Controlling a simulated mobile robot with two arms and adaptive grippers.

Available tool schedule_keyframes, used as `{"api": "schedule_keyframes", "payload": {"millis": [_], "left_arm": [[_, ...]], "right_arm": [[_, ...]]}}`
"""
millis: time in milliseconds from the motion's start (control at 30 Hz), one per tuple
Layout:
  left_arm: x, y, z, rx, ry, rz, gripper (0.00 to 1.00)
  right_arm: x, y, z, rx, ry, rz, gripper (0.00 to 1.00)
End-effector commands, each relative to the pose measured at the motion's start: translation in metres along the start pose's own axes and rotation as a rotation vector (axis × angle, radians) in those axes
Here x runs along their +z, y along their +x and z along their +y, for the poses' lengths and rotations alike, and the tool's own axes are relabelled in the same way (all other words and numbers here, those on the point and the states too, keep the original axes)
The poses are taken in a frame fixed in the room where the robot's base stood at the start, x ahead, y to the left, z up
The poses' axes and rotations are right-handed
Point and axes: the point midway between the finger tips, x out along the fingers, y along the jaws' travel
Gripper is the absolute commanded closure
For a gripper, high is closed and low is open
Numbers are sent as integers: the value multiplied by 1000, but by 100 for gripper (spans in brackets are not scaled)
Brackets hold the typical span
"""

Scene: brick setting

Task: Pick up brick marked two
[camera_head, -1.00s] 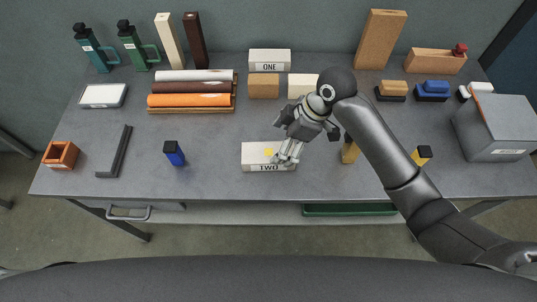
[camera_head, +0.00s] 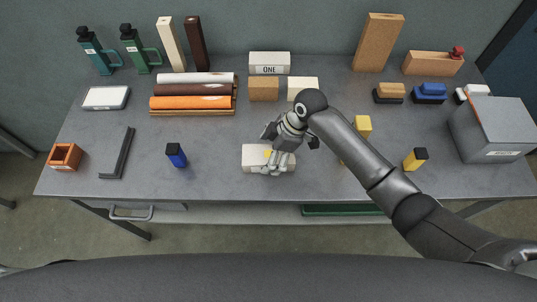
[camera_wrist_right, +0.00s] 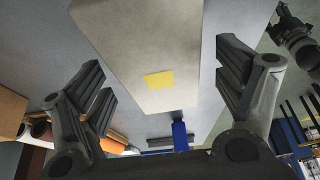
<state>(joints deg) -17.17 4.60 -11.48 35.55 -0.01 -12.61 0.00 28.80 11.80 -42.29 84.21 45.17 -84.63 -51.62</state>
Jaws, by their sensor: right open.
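The brick marked TWO (camera_head: 252,160) is a white block lying on the grey table near its front edge. The gripper now covers its label in the head view. In the right wrist view the brick (camera_wrist_right: 150,45) lies between the two open fingers, with a yellow square on its face and a gap on each side. My right gripper (camera_head: 271,170) is open and points down over the brick. Whether it touches the brick cannot be told. My left gripper is not in view.
A white brick marked ONE (camera_head: 269,64) stands at the back. A blue bottle (camera_head: 176,155) stands left of the brick, and a dark angled bar (camera_head: 117,153) lies farther left. A grey box (camera_head: 492,130) stands at the right. The table is clear around the brick's left side.

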Motion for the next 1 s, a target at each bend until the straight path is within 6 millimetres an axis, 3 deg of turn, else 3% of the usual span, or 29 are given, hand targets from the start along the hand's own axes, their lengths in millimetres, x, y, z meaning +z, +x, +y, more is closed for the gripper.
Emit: {"api": "schedule_keyframes", "payload": {"millis": [133,367,833,1000], "left_arm": [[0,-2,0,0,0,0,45],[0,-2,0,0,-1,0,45],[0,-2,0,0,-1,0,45],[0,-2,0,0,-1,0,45]], "right_arm": [[0,13,0,0,-1,1,12],[0,14,0,2,-1,1,12],[0,14,0,2,-1,0,72],[-1,13,1,3,-2,2,74]]}}
